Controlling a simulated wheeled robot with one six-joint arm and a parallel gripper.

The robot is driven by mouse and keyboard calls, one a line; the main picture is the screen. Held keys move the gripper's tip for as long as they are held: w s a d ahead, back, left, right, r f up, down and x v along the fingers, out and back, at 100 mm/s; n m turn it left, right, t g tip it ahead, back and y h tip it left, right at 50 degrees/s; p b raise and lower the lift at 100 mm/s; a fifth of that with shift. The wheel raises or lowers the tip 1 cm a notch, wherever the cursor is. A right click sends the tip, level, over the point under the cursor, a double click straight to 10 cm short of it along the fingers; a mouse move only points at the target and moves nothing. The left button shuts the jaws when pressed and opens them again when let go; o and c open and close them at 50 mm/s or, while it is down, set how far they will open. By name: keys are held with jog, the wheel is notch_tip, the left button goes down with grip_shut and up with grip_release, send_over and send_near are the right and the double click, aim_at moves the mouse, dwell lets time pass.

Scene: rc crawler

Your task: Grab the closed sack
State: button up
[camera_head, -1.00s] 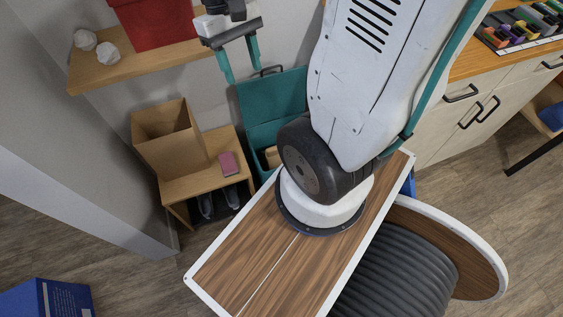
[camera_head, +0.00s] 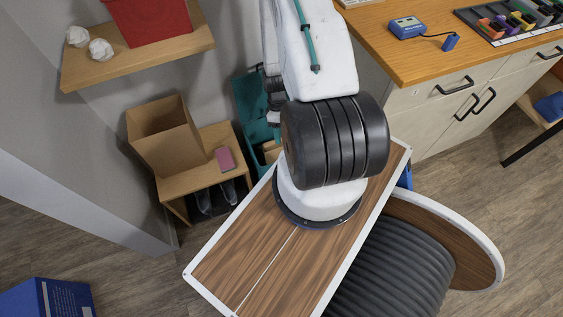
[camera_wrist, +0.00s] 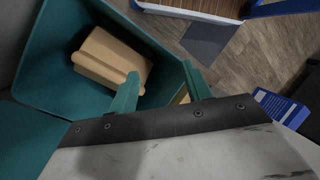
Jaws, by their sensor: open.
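The sack (camera_wrist: 112,60) is a tan, block-shaped closed bag with a folded end. In the wrist view it lies inside a teal bin (camera_wrist: 40,60). In the head view a small tan part of it (camera_head: 271,151) shows in the teal bin (camera_head: 247,98), mostly hidden by my arm. My gripper (camera_wrist: 160,70) is open, with its two teal fingers apart and nothing seen held between them. The left finger overlaps the right end of the sack in the wrist view; I cannot tell whether they touch. The head view does not clearly show the fingers.
A wooden bench (camera_head: 212,163) with an open cardboard box (camera_head: 165,135) and a pink item (camera_head: 225,159) stands left of the bin. Above is a shelf (camera_head: 140,51) with a red container (camera_head: 150,20). A cabinet (camera_head: 425,105) stands right. A blue box (camera_head: 50,298) lies lower left.

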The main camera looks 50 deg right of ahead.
notch_tip(320, 180, down, 7)
jog(key=d+n+t, duration=0.1)
jog(key=n, duration=0.2)
jog(key=w+d+n+h, duration=0.1)
jog(key=w+d+f+n+t, duration=0.1)
jog(key=d, duration=0.1)
jog(key=w+d+n+t+h, duration=0.1)
jog(key=shift+w+d+f+h, duration=0.2)
jog(key=shift+w+f+h, duration=0.1)
jog(key=shift+w+f, duration=0.1)
jog(key=shift+w+d+n, duration=0.2)
jog(key=shift+n, duration=0.4)
jog(key=shift+f, duration=0.25)
jog(key=shift+n, duration=0.3)
jog(key=f, duration=0.7)
jog(key=shift+d+f, duration=0.15)
jog(key=shift+d, duration=0.25)
grip_shut()
